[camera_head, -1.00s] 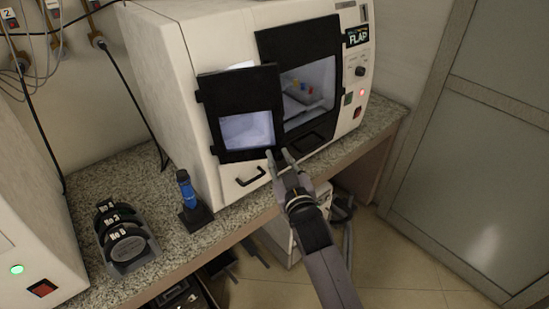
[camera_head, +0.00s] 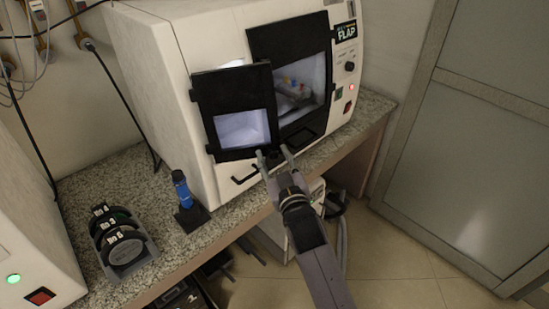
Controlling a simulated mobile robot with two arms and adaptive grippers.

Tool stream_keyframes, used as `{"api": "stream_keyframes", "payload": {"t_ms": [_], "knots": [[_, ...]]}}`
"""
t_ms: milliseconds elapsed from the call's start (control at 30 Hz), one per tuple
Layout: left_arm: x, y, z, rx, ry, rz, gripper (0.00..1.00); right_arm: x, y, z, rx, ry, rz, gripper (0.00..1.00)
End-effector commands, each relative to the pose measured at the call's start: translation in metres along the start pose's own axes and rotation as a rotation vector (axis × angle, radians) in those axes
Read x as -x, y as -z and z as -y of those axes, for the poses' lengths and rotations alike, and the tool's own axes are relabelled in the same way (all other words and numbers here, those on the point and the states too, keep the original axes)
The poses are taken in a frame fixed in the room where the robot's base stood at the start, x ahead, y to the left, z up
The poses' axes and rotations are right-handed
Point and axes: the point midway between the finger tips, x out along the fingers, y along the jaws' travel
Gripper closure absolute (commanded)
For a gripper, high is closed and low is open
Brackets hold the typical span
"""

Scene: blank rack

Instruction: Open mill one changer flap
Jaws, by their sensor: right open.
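The white mill (camera_head: 165,75) stands on the counter, with a "FLAP" label (camera_head: 346,31) at its upper right. A black-framed flap with a window (camera_head: 235,88) stands out from its front at the left, ajar. To its right a black-framed opening (camera_head: 288,45) shows the lit inside with small coloured parts (camera_head: 290,83). My right gripper (camera_head: 274,154) is open and empty, its fingertips at the lower right corner of the flap, in front of the mill's lower front. I cannot tell whether they touch it. My left gripper is not in view.
A black handle (camera_head: 245,174) sits low on the mill's front. A blue tool in a black stand (camera_head: 181,190) and a rack of black discs (camera_head: 122,242) stand on the granite counter (camera_head: 75,192). Another white machine (camera_head: 28,225) is at left. A glass-panelled door (camera_head: 463,150) is at right.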

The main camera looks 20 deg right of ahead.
Motion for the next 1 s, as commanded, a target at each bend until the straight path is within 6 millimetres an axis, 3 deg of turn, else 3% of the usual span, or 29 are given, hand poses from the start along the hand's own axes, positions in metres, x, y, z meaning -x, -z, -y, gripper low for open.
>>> {"api": "stream_keyframes", "payload": {"t_ms": [367, 800, 1000], "knots": [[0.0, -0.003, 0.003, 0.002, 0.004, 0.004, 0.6, 0.009, -0.002, 0.0, 0.001, 0.0, 0.004, 0.58], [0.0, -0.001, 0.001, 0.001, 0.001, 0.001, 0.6, 0.096, -0.001, 0.0, 0.0, 0.001, 0.004, 0.58], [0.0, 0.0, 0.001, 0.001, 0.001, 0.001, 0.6, 0.116, -0.001, 0.0, 0.0, 0.0, 0.003, 0.58]]}}
